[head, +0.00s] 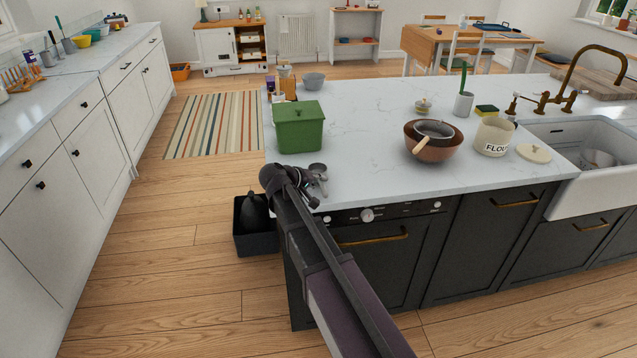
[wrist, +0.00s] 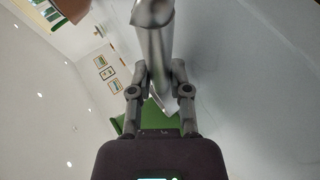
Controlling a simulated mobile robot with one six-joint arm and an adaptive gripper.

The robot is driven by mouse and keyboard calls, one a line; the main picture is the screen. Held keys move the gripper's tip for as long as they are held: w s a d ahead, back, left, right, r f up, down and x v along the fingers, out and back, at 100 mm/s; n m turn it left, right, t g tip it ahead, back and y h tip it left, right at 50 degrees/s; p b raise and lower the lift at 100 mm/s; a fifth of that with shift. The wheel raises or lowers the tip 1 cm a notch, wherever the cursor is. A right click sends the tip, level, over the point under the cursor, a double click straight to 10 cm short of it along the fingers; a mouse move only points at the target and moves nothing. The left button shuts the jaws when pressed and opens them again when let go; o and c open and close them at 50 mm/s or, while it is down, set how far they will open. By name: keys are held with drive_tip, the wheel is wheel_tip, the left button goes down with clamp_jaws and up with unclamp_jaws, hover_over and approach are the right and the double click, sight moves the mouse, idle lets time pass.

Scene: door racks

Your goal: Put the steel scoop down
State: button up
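The steel scoop (head: 318,172) is at the near left corner of the island counter, beside my gripper (head: 308,183) in the head view. In the wrist view the scoop (wrist: 153,38) runs up between the two fingers of my gripper (wrist: 161,72), which are closed against its sides. The scoop is close to the pale worktop (head: 375,180). I cannot tell whether it touches the top. My arm hides part of the scoop and the counter edge in the head view.
A green lidded box (head: 299,128) stands just behind the scoop. A copper bowl with a sieve (head: 432,141), a flour canister (head: 493,137) and its lid (head: 534,153) are to the right. The worktop between box and bowl is clear. A dark bin (head: 255,243) stands on the floor.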

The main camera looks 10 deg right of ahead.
drive_tip(key=shift+o, duration=0.2)
drive_tip(key=shift+r, duration=0.15)
drive_tip(key=shift+r, duration=0.15)
drive_tip(key=shift+s+a+r+p, duration=0.15)
drive_tip(key=shift+a+p, duration=0.1)
drive_tip(key=shift+p, duration=0.2)
drive_tip(key=p+v, duration=0.5)
drive_tip(key=v, duration=0.4)
drive_tip(key=shift+s+a+r, duration=0.1)
drive_tip(key=shift+a+r, duration=0.1)
drive_tip(key=shift+p+v, duration=0.3)
drive_tip(key=shift+v, duration=0.55)
drive_tip(key=shift+f, duration=0.15)
drive_tip(key=s+d+f+m+g+y, duration=0.1)
drive_tip(key=s+d+f+g+y, duration=0.2)
drive_tip(key=s, duration=0.6)
drive_tip(key=s+d+f+m+g+y, duration=0.2)
drive_tip(key=s+d+f+y, duration=0.4)
drive_tip(key=s, duration=0.4)
drive_tip(key=shift+s+d+g+y, duration=0.2)
drive_tip(key=shift+d+g+y, duration=0.35)
drive_tip(key=shift+d, duration=0.3)
